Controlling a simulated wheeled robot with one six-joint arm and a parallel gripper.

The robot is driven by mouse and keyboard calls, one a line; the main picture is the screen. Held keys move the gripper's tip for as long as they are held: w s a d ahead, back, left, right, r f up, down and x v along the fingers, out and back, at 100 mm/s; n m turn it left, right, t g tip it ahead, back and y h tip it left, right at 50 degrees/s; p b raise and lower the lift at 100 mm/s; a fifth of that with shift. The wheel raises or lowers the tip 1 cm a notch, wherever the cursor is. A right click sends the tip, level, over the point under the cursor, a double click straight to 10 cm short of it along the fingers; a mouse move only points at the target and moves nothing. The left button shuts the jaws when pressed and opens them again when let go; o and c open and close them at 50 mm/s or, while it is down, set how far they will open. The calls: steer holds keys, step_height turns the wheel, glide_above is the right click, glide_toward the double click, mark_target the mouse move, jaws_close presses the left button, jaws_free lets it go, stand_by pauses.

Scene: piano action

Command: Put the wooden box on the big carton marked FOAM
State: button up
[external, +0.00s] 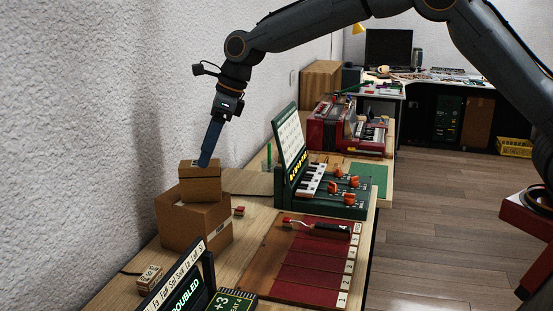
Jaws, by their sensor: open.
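A small brown box (200,187), which looks like the wooden box, rests on top of a larger brown carton (190,226) at the left of the bench. It sits turned a little relative to the carton. No FOAM marking can be read on the carton from here. My gripper (205,160) points down at the top of the small box, its dark fingers reaching its upper face. It is open; whether the fingers touch the box or straddle part of it I cannot tell.
A green keyboard unit (335,190) with orange knobs stands right of the boxes. A red board (300,262) with a handled tool lies in front. A dark sign (182,292) stands at the near edge. The wall is close on the left.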

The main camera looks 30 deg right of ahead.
steer(key=b+v, duration=0.2)
steer(key=v, duration=0.6)
steer(key=d+f+n+h, duration=0.1)
steer(key=d+f+n, duration=0.2)
steer(key=d, duration=0.7)
steer(key=s+d+f+n, duration=0.1)
steer(key=d+f+n, duration=0.25)
steer(key=d, duration=0.65)
steer(key=d+f+n+h, duration=0.1)
steer(key=d+f+n, duration=0.25)
steer(key=d, duration=0.65)
steer(key=s+d+f+n+h, duration=0.1)
steer(key=s+d+f+n, duration=0.3)
steer(key=s+d, duration=0.6)
steer(key=s+d+f+n+h, duration=0.1)
steer(key=s+d+f+n, duration=0.4)
steer(key=s+d+n, duration=0.3)
steer(key=s+d, duration=0.2)
steer(key=d, duration=0.1)
steer(key=shift+d+f, duration=0.2)
steer(key=shift+d, duration=0.15)
steer(key=shift+s, duration=0.1)
